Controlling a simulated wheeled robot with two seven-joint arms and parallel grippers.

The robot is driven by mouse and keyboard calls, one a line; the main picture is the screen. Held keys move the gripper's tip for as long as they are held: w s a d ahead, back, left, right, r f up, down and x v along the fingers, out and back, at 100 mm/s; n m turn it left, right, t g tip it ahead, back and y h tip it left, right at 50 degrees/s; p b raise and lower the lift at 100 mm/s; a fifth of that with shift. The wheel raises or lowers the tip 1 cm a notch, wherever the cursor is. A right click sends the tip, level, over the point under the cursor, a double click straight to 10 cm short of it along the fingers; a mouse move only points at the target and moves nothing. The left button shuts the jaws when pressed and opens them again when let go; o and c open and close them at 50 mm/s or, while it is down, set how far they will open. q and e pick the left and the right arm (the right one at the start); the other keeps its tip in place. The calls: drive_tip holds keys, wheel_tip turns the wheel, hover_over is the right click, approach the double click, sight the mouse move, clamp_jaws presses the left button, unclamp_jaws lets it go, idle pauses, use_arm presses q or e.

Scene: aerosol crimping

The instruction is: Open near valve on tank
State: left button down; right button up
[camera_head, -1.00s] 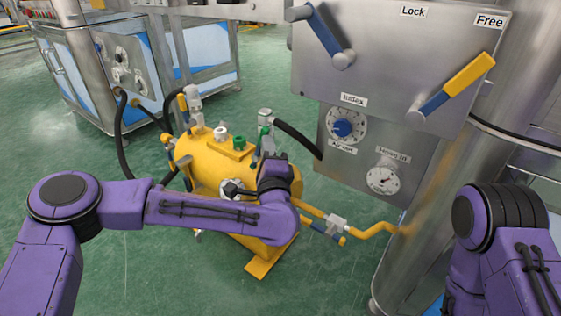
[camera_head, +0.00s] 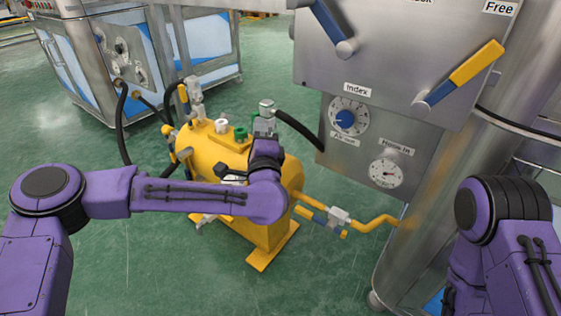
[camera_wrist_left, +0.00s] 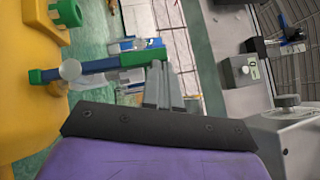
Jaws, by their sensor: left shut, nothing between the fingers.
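The yellow tank (camera_head: 205,146) stands on the green floor in the middle of the head view. A grey valve fitting with a hose (camera_head: 267,107) rises from its near right end. In the left wrist view, a valve handle (camera_wrist_left: 92,66) with a blue bar and green ends lies across the picture beside the tank's yellow wall (camera_wrist_left: 25,110). My left gripper (camera_wrist_left: 164,80) is shut and empty, its fingertips close by the handle's right green end. I cannot tell whether they touch. In the head view my left wrist hides the fingers and much of the handle.
A grey panel (camera_head: 390,70) with dials and blue and yellow levers stands right of the tank, before a steel column (camera_head: 425,220). A yellow pipe (camera_head: 375,224) runs between tank and column. A steel cabinet (camera_head: 200,50) stands behind. Floor is free at front left.

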use_arm(q)
drive_tip(key=s+d, duration=0.5)
drive_tip(key=s, duration=0.6)
drive_tip(key=shift+s+d, duration=0.35)
drive_tip(key=shift+s, duration=0.05)
use_arm(e)
drive_tip(key=shift+s, duration=0.25)
use_arm(q)
drive_tip(key=shift+r, duration=0.1)
use_arm(e)
drive_tip(key=shift+r, duration=0.1)
